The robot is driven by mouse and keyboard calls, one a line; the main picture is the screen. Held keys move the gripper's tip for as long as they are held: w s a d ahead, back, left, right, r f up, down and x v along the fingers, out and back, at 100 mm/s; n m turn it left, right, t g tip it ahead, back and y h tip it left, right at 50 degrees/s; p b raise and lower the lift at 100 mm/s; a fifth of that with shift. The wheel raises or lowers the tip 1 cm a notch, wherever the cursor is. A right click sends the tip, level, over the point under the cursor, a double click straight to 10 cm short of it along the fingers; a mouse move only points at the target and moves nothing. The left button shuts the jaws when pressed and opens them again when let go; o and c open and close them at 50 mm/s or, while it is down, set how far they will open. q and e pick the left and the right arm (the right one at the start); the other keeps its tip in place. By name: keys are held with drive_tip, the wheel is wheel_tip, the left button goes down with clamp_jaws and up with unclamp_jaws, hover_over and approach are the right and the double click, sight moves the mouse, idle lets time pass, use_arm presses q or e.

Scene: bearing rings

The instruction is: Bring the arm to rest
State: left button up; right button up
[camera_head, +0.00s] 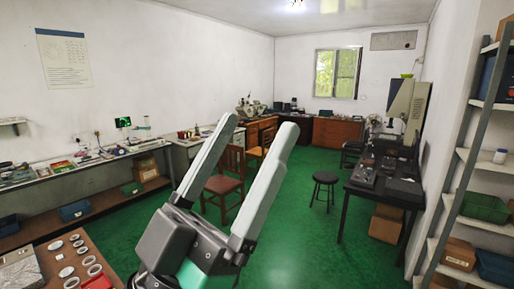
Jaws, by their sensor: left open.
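My left gripper (252,140) is raised in the middle of the head view. Its two long grey fingers point up and to the right. They stand apart with nothing between them, so it is open and empty. Behind it are the green floor and two chairs. My right gripper is not in view. Several bearing rings (88,260) lie on a brown table at the lower left, clear of the gripper.
The brown table (108,277) also holds a grey block (20,272). A long bench (100,160) runs along the left wall. A black table (375,190) and shelves (470,155) stand at right, with a stool (325,178) nearby. Green floor (310,245) is free between.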

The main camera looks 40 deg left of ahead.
use_arm(q)
drive_tip(key=shift+d+m+h, duration=0.3)
drive_tip(key=shift+d+h, duration=0.4)
drive_tip(key=shift+h, duration=0.3)
wheel_tip(320, 180, up, 19)
drive_tip(key=p, duration=1.9)
